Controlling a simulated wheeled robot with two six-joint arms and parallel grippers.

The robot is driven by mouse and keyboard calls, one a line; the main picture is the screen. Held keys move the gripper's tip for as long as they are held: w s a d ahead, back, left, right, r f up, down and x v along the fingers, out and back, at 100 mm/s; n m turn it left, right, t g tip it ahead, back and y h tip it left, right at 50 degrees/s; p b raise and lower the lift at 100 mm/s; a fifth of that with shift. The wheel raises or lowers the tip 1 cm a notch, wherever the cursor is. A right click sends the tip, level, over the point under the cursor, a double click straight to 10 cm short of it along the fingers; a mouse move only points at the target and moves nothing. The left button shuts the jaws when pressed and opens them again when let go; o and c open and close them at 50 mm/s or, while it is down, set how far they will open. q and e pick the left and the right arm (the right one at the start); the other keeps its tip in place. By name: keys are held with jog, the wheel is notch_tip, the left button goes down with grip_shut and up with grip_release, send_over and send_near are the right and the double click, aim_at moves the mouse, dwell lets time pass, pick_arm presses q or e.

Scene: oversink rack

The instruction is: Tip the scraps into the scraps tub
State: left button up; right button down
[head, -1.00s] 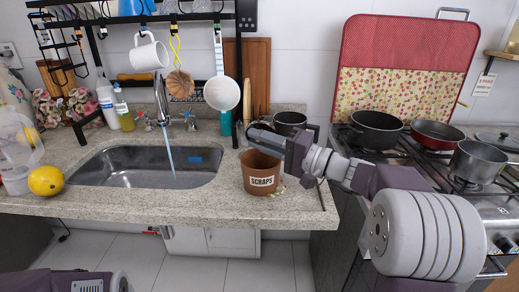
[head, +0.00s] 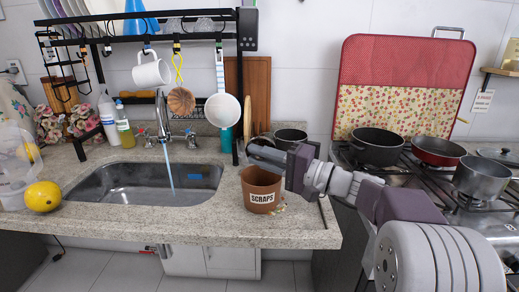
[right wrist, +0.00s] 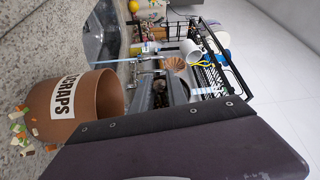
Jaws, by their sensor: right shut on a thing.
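The brown scraps tub (head: 261,191), labelled SCRAPS, stands upright on the counter right of the sink. It also shows in the right wrist view (right wrist: 85,105). Small orange, green and pale scraps (head: 278,209) lie on the counter against its base; they also show in the right wrist view (right wrist: 19,135). My right gripper (head: 258,152) is just above and behind the tub's rim, reaching in from the right. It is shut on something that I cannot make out. The tub's inside is hidden from me. My left gripper is not in view.
The sink (head: 140,185) lies left of the tub, with water running from the faucet (head: 166,125). A dark pot (head: 291,137) is behind my right arm. A yellow lemon (head: 43,196) sits at the left. The stove with pans (head: 376,147) is at the right.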

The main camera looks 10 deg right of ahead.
jog(key=shift+r+m+g+h+p, duration=0.25)
jog(key=shift+m+p, duration=0.6)
jog(key=shift+p, duration=0.55)
jog(key=shift+r+m+g+h+p, duration=0.25)
jog(key=shift+m+p, duration=0.6)
jog(key=shift+p, duration=0.55)
jog(key=shift+f, duration=0.15)
